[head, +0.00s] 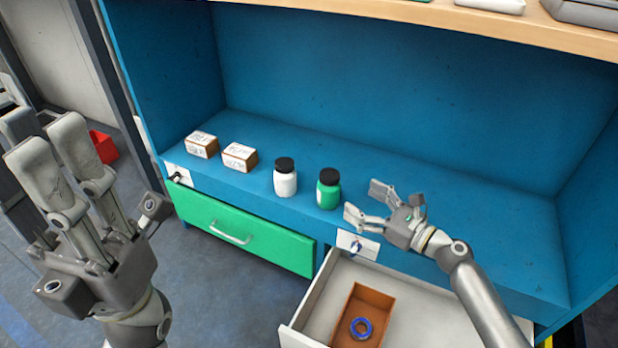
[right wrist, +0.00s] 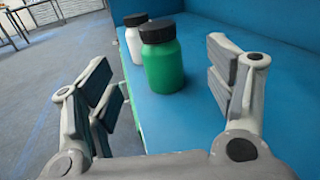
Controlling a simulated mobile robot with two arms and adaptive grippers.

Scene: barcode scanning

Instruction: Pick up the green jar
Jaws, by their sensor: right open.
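The green jar (head: 328,190) with a black lid stands upright on the blue shelf, near its front edge. My right gripper (head: 364,204) is open and empty just to the right of the jar, with its fingers pointing at it. In the right wrist view the green jar (right wrist: 164,62) stands beyond and between the two spread fingers, apart from them. My left gripper (head: 58,165) is raised at the left of the head view, away from the shelf. Its fingers look spread apart with nothing between them.
A white jar (head: 285,180) stands close to the left of the green one. Two small boxes (head: 201,145) (head: 240,157) lie farther left. Below, an open white drawer (head: 410,300) holds a brown tray (head: 376,299) with a blue ring (head: 361,328). The shelf's right part is clear.

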